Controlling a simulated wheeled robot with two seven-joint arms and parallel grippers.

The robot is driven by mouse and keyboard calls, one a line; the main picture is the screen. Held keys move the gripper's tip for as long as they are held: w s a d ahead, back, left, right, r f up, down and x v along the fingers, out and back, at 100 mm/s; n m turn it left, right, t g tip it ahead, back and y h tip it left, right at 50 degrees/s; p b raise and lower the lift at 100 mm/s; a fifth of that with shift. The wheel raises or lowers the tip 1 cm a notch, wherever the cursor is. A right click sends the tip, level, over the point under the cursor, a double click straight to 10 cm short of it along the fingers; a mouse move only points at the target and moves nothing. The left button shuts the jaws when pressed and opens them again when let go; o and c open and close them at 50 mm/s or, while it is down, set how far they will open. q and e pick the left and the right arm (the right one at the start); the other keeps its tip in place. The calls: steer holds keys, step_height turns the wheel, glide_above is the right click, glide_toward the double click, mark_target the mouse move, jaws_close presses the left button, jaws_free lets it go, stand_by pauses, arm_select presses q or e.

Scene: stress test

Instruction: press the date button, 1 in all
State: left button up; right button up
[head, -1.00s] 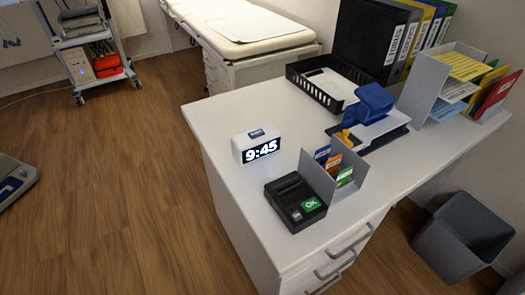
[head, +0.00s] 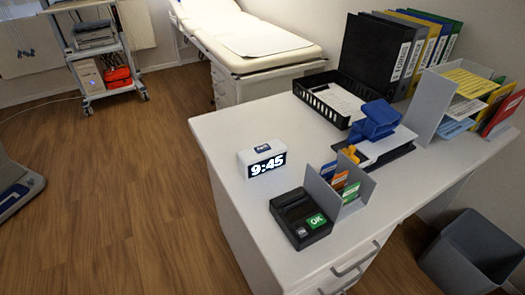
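A small white digital clock (head: 261,159) stands on the white desk and reads 9:45. A black device (head: 301,217) stands in front of the clock, with a green OK key (head: 317,221) and a small grey key. Neither of my grippers shows in the head view.
The white desk (head: 226,128) has clear room left of and behind the clock. A grey card holder (head: 343,192), blue stamp (head: 375,121), black tray (head: 327,99) and binders (head: 385,50) stand to the right. A grey bin (head: 468,253) is on the floor.

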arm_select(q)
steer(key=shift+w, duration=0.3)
